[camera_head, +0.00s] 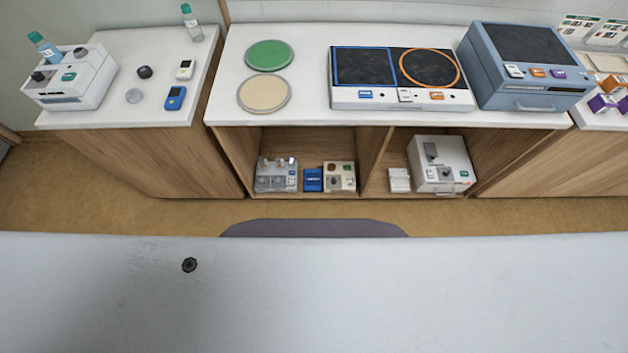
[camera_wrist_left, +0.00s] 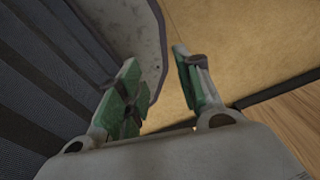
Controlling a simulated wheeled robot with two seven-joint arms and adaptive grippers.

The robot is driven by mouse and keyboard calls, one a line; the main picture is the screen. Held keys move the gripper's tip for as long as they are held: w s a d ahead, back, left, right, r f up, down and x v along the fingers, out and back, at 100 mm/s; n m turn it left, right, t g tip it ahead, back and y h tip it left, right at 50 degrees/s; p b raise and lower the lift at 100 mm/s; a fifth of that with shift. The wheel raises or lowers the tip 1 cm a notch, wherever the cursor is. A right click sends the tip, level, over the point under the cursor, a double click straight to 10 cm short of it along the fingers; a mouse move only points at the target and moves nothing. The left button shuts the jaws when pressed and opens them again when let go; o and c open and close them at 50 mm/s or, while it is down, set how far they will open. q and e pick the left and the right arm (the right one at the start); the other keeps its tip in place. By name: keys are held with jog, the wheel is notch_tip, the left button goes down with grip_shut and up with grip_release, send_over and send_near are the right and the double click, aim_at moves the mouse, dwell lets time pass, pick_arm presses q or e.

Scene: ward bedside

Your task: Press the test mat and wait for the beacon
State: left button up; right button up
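A white panel (camera_head: 400,100) on the middle counter has two dark mat areas: one with a blue square outline (camera_head: 363,66) and one with an orange ring (camera_head: 430,68). Small labels and buttons line its front edge. A green disc (camera_head: 269,55) and a beige disc (camera_head: 264,94) lie flat left of it. I cannot tell which is the test mat, and no beacon is clearly identifiable. My left gripper (camera_wrist_left: 160,82) shows only in its wrist view, with green-padded fingers apart and nothing between them, above the floor. My right gripper is not in view.
A blue-grey box device (camera_head: 525,65) stands right of the panel. A white device (camera_head: 72,80) with a bottle, a blue handheld meter (camera_head: 175,98) and another bottle (camera_head: 192,22) stand on the left counter. Small devices fill the open shelves below. The counter around the discs is clear.

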pick_arm(q)
grip_shut()
jog(key=shift+w, duration=0.1)
dwell(1.0)
